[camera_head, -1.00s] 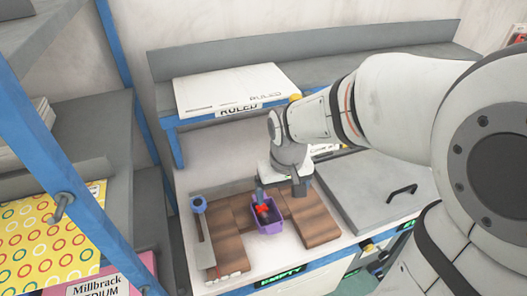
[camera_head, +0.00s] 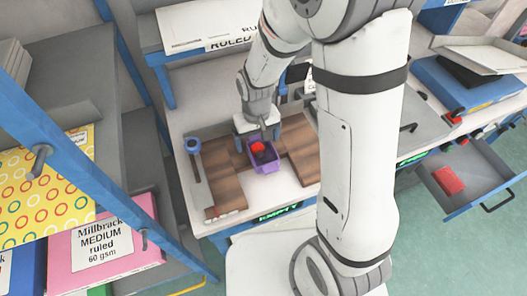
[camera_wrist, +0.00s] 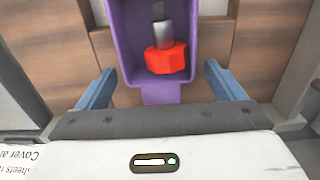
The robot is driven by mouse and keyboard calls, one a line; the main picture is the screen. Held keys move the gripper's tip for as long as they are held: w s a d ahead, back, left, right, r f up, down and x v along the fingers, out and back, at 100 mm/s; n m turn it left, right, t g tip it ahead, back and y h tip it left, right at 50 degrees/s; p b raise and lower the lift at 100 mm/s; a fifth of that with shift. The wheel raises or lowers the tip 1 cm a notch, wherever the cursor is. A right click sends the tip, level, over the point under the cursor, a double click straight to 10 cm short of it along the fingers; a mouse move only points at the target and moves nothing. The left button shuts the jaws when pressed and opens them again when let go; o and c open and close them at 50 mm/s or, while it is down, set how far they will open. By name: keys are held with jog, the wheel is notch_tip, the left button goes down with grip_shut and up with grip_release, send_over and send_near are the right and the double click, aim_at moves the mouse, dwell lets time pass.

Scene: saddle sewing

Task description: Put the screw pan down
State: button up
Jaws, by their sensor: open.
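The purple screw pan (camera_head: 266,167) sits on the brown wooden boards on the worktop. A red-headed screw (camera_head: 258,147) lies inside it. In the wrist view the pan (camera_wrist: 115,45) is just ahead of my gripper (camera_wrist: 160,88), with the red head and grey shank of the screw (camera_wrist: 165,58) in it. The pan's short purple tab (camera_wrist: 161,93) lies between my spread blue fingers, with a gap on each side. In the head view my gripper (camera_head: 258,134) is at the pan's far edge. The fingers are open and hold nothing.
Brown boards (camera_head: 228,186) surround the pan, with a blue-topped grey post (camera_head: 193,148) to the left. A raised shelf (camera_head: 170,50) stands behind. An open drawer (camera_head: 487,180) with a red block (camera_head: 447,180) is at right. A blue rack (camera_head: 65,165) stands at left.

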jog(key=shift+f, duration=0.5)
jog(key=shift+c, duration=0.4)
jog(key=c, duration=1.2)
jog(key=shift+c, duration=0.2)
